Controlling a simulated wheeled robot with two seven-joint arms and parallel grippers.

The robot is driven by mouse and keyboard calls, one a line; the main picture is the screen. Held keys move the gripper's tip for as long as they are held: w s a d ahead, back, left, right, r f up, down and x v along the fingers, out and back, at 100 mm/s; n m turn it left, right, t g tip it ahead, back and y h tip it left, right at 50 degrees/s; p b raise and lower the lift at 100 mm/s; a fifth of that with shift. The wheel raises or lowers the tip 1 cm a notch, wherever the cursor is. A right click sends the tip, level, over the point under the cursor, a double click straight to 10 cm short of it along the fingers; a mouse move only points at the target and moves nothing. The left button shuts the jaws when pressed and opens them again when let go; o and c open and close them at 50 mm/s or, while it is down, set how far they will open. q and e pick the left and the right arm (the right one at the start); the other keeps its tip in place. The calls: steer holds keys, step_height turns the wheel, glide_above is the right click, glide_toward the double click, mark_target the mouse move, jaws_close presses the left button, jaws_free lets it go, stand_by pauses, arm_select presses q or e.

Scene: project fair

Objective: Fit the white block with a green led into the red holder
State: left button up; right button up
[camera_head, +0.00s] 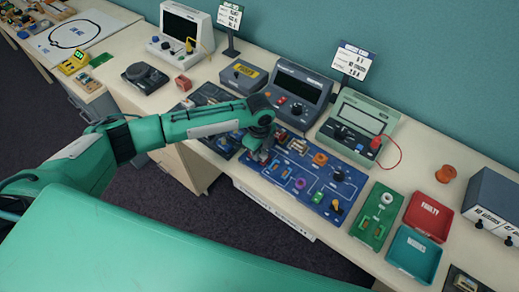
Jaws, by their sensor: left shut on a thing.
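My left gripper (263,154) reaches in from the left, pointing down over the left part of the blue circuit board (338,206). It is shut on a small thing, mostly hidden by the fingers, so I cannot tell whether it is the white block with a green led. The block's led does not show clearly anywhere. I cannot pick out the red holder with certainty; the arm hides part of the board's left side. Several small coloured parts sit on the board, among them an orange knob (320,158) and a green part (318,198). My right gripper is not in view.
A green board (376,216), a red tray marked FAULTY (428,215) and a teal tray (414,254) lie to the right. Behind the blue board stand a dark meter (301,88) and a green meter (359,122). An orange spool (446,173) stands on clear bench.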

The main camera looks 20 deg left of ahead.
arm_select(q)
steer(key=shift+f, duration=0.25)
steer(key=o, duration=1.5)
steer(key=shift+o, duration=0.2)
steer(key=shift+r, duration=0.2)
steer(key=shift+r+p, duration=3.8)
steer(key=shift+r, duration=0.1)
steer(key=shift+f, duration=0.1)
